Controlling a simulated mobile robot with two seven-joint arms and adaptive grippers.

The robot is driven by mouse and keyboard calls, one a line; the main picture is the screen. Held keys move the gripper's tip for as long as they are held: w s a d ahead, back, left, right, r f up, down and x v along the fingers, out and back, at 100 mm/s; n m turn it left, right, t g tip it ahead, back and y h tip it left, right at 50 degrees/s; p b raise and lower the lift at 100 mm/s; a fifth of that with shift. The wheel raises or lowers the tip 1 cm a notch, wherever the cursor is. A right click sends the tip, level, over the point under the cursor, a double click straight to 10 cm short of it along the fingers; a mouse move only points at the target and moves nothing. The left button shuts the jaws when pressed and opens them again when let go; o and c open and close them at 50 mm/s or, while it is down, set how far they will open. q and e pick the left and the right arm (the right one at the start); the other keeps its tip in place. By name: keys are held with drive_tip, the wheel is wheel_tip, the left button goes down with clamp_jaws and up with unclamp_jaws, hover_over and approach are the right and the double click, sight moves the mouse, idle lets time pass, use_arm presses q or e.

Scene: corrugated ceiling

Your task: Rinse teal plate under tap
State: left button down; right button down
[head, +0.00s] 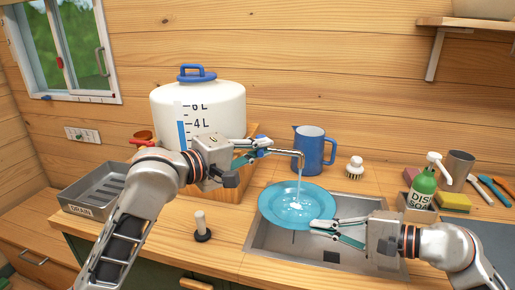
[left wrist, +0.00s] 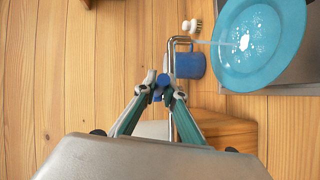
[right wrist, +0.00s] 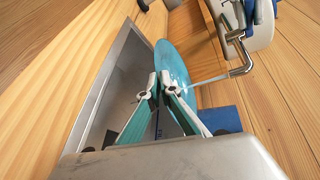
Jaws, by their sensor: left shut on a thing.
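The teal plate (head: 275,203) is held over the sink (head: 268,238), close to level, with a bright wet patch in its middle. It also shows in the left wrist view (left wrist: 285,40) and the right wrist view (right wrist: 172,62). My right gripper (head: 315,229) is shut on the plate's near right rim. The tap (head: 300,158) is running; a thin stream falls from its spout onto the plate. My left gripper (head: 260,147) is shut on the tap's small blue handle (left wrist: 161,80), in front of the water tank (head: 218,110); the fingers partly hide the handle.
A blue jug (head: 315,150) and a scrub brush (head: 355,168) stand behind the sink. A green dish soap bottle (head: 423,187), sponges and a cup (head: 459,168) are at right.

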use_arm(q)
drive_tip(key=shift+d+n+t+y, duration=0.25)
drive_tip(key=shift+n+t+y, duration=0.15)
drive_tip(key=c, duration=2.1)
unclamp_jaws()
drive_tip(key=v, duration=1.2)
drive_tip(key=shift+s, duration=0.1)
